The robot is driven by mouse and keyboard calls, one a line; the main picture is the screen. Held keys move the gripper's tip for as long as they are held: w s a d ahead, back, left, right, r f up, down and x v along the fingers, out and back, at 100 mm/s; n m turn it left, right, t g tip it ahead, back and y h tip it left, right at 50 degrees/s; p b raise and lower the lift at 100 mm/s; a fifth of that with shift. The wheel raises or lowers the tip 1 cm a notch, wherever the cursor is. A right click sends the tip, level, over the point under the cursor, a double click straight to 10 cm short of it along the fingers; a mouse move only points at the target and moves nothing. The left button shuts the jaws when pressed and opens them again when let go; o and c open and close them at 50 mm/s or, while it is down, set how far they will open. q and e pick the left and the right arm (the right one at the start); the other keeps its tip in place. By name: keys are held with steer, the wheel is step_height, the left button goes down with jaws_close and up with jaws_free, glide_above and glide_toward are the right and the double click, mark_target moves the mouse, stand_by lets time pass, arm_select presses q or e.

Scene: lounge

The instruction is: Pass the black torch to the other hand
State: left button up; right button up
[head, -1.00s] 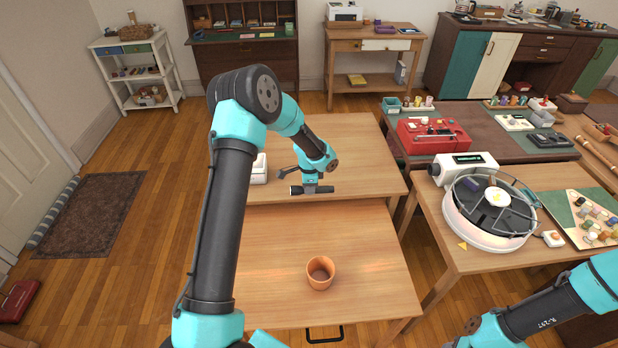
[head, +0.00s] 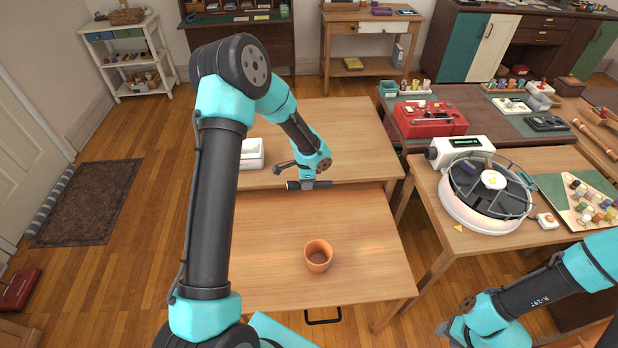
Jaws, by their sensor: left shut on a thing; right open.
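The black torch (head: 325,185) lies level, crosswise, in the jaws of my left gripper (head: 309,184). My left gripper is shut on its middle, and both torch ends stick out to the sides. The torch shows over the front edge of the rear wooden table; its exact height is hard to tell. My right gripper (head: 446,331) is at the bottom of the head view, right of the front table, far from the torch. It is open and empty, small and partly dark against the floor.
An orange cup (head: 318,257) stands on the front wooden table (head: 260,250), which is otherwise mostly clear. A white box (head: 251,154) sits on the rear table, left of the torch. A round turntable device (head: 488,195) stands on the right table.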

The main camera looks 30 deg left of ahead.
arm_select(q)
steer(key=w+d+f+n, duration=0.2)
steer(key=d+f+n, duration=0.6)
steer(key=d+n, duration=0.3)
steer(key=shift+d, duration=1.25)
steer(key=s+d+r+m, duration=0.1)
steer(key=d+r+m, duration=0.1)
steer(key=d+r, duration=0.3)
steer(key=s+d+r+m, duration=0.1)
steer(key=d+r+m, duration=0.2)
steer(key=r, duration=0.6)
steer(key=s+d+r+m, duration=0.1)
steer(key=d+r+m, duration=0.1)
steer(key=d+r, duration=0.5)
steer(key=shift+s+d+m, duration=0.2)
steer(key=shift+s+m, duration=0.2)
steer(key=shift+f, duration=0.1)
arm_select(e)
steer(key=shift+o, duration=0.4)
